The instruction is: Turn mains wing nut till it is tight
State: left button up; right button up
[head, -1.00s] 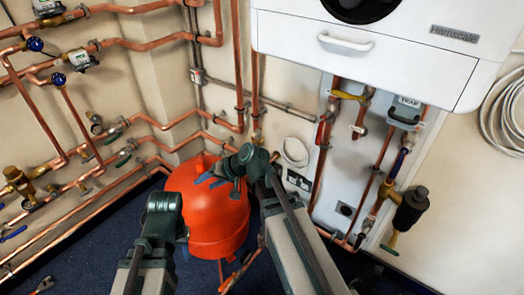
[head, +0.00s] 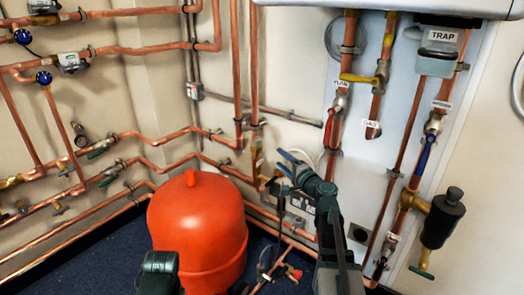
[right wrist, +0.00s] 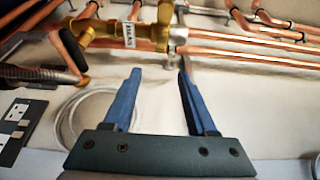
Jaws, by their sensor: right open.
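A brass valve (right wrist: 105,35) with a white MAINS label (right wrist: 129,35) lies along the wall at the top of the right wrist view. At its right end are a brass part (right wrist: 165,22) and a pale metal piece (right wrist: 180,38); I cannot tell clearly which part is the wing nut. In the head view the brass fitting (head: 258,160) is on a pipe just left of my right gripper (head: 283,162). The right gripper's blue fingers (right wrist: 154,75) are open and empty, pointing at the valve's right end, apparently short of it. My left gripper's fingers are out of view.
A red tank (head: 197,232) stands on the blue floor (head: 125,245), left of my right arm. Copper pipes (head: 239,60) run close around the fitting. A braided hose (right wrist: 40,74), a black handle (right wrist: 72,50) and a white cable loop (right wrist: 85,115) are near the valve.

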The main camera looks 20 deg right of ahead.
jog(key=w+a, duration=0.2)
jog(key=w, duration=1.1)
jog(key=shift+w, duration=0.4)
grip_shut()
jog(key=shift+s, duration=0.1)
dwell(0.8)
